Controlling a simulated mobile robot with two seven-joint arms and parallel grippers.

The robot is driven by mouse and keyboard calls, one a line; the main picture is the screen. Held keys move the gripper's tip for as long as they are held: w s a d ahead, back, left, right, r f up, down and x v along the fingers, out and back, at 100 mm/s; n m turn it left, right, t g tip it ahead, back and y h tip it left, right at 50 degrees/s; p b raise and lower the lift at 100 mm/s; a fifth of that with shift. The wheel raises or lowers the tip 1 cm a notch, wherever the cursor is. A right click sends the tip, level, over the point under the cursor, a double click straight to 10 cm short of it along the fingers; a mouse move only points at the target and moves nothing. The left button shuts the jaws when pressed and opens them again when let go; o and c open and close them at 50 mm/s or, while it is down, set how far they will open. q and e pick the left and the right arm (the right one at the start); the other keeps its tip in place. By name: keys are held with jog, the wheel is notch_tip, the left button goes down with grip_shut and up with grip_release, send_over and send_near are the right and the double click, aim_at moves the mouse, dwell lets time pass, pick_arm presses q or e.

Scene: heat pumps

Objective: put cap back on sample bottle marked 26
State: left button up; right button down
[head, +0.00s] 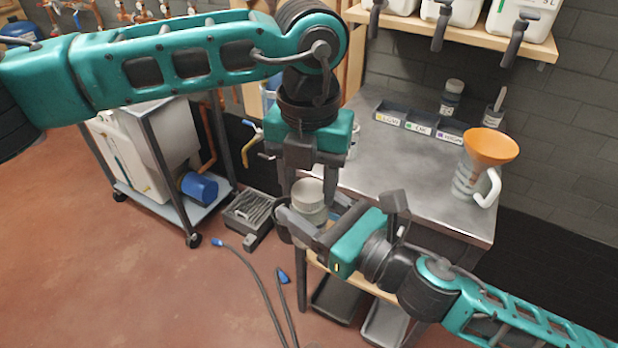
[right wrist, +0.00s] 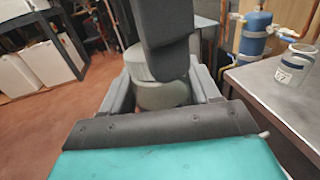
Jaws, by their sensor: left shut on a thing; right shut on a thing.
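A pale grey-white bottle (head: 312,214) with a wide cap (head: 309,190) on top is held in front of the bench's near edge. My right gripper (head: 306,222) is shut around the bottle from the right. My left gripper (head: 308,188) points down from above and is shut on the cap. In the right wrist view, the cap (right wrist: 139,62) sits over or against the bottle (right wrist: 165,94), and a dark left finger hides part of both. I cannot tell whether the cap is seated. No number shows on the held bottle.
A steel bench (head: 400,165) carries labelled bins (head: 420,122), dark-capped bottles (head: 452,97) and a jug with an orange funnel (head: 490,146). A jar marked 27 (right wrist: 290,65) stands on the bench. A cart (head: 165,190) is at left. Hoses (head: 262,275) lie on the floor.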

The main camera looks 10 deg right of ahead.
pick_arm(q)
jog(key=m, duration=0.5)
jog(key=shift+m, duration=0.4)
jog(key=m, duration=1.5)
jog(key=shift+m, duration=0.3)
jog(key=o, duration=1.2)
jog(key=shift+o, duration=0.2)
jog(key=shift+r, duration=0.1)
notch_tip(320, 180, up, 12)
jog(key=shift+f, duration=0.2)
